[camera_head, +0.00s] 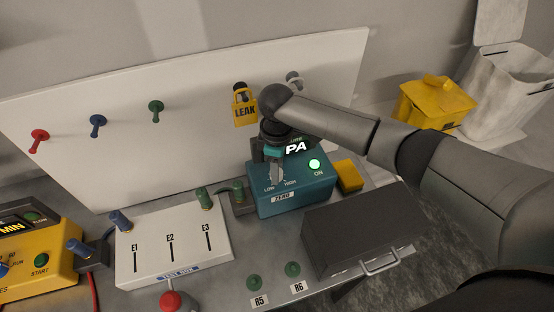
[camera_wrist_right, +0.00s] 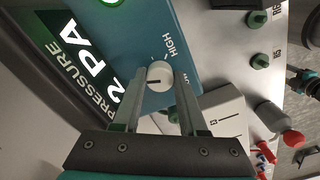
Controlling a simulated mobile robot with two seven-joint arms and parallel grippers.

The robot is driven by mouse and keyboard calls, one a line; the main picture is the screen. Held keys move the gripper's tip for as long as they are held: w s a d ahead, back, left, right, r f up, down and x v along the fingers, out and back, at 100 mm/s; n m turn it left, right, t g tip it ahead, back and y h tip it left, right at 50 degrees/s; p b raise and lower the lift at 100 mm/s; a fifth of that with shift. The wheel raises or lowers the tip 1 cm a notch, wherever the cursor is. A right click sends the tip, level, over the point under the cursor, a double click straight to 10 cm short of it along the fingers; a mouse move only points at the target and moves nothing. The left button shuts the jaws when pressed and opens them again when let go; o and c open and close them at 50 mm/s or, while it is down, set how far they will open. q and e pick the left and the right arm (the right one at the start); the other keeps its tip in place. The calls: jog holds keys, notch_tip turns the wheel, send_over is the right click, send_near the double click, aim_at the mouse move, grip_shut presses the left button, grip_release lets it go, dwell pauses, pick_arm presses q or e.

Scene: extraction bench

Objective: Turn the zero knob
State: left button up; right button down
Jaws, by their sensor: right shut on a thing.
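The zero knob (camera_wrist_right: 159,74) is a small white round knob with a dark pointer line, on the teal front of a box (camera_head: 310,193) labelled ZERO, LOW and HIGH. In the right wrist view it sits between the tips of my right gripper (camera_wrist_right: 160,82), which is shut on it. In the head view the right gripper (camera_head: 276,176) comes down in front of the box and hides most of the knob. The box's pressure display (camera_wrist_right: 85,70) reads "2 PA" at its visible end; a green ON light (camera_head: 315,165) is lit.
A white test box (camera_head: 175,245) with slots E1 to E3 stands left of the teal box. A dark case (camera_head: 360,230) stands to the right, a yellow block (camera_head: 348,176) behind it. Green pegs (camera_head: 292,269) stand in front. A white panel (camera_head: 190,160) rises behind.

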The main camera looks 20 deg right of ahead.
jog(key=shift+r+m+p, duration=0.1)
jog(key=shift+m+p, duration=0.8)
jog(key=shift+m, duration=0.1)
jog(key=shift+c, duration=2.2)
grip_release()
notch_tip(320, 180, up, 15)
